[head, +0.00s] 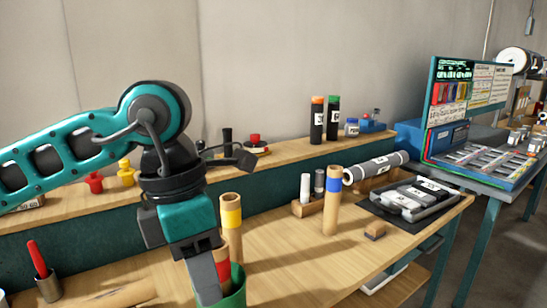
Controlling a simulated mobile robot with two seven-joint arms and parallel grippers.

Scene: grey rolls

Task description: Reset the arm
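My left arm reaches in from the left, and its gripper (210,270) points down over the front of the wooden workbench (290,262). The dark fingers are beside a red-banded roll (223,268) standing in a green container (236,292). The fingers overlap the roll in this view, so I cannot tell whether they touch it or how far apart they are. My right gripper is out of view. A grey roll (376,167) with a white label lies at the back right of the bench.
A yellow-banded roll (231,225) and a blue-banded roll (332,200) stand upright. A dark tray (370,206) with grey packs sits at the bench's right end. A red-handled tool stands in a cup (49,287) at front left. Bottles (317,122) line the back shelf.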

